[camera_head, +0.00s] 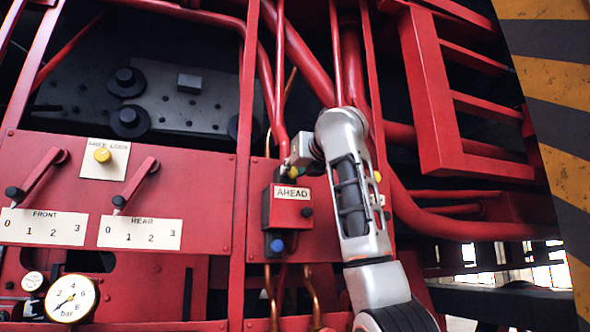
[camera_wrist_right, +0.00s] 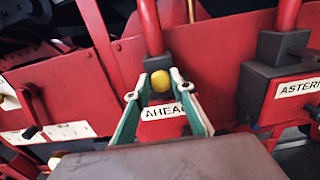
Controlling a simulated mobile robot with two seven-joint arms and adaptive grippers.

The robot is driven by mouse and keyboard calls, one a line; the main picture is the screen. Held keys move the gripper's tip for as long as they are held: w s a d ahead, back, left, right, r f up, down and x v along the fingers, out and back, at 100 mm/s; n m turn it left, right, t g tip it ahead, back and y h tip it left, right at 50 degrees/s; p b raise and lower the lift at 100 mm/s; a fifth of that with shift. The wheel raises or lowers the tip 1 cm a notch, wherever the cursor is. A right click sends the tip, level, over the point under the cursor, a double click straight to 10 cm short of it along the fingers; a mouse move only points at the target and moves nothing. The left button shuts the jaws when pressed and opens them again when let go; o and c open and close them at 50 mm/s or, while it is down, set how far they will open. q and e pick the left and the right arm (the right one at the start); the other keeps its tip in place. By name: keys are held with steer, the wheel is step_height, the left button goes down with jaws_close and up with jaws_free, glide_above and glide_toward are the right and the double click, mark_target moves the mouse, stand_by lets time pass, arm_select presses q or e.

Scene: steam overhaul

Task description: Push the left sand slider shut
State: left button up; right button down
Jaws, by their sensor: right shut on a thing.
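The left of two dark boxes with red fronts, labelled AHEAD (camera_head: 289,208), is fixed to the red panel; it also shows in the wrist view (camera_wrist_right: 164,127). A yellow knob (camera_wrist_right: 160,81) sits at its top and a blue knob (camera_head: 277,245) at its lower front. No label reads sand. My right gripper (camera_wrist_right: 160,83) is shut on the yellow knob, with one finger on each side of it. In the head view my wrist hides part of the knob and the area to its right. My left gripper is in neither view.
A box labelled ASTERN (camera_wrist_right: 297,88) is to the right. Two red levers (camera_head: 137,183) with FRONT and REAR scales, a yellow button (camera_head: 102,155) and a pressure gauge (camera_head: 71,298) are at left.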

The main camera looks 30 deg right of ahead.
steer(key=shift+r, duration=0.1)
steer(key=c, duration=1.9)
jaws_free()
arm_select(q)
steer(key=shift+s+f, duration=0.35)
arm_select(e)
steer(key=shift+o, duration=0.9)
steer(key=shift+w, duration=0.15)
steer(key=shift+s, duration=0.2)
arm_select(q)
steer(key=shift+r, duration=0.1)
arm_select(e)
steer(key=v, duration=1.1)
steer(key=shift+s, duration=0.35)
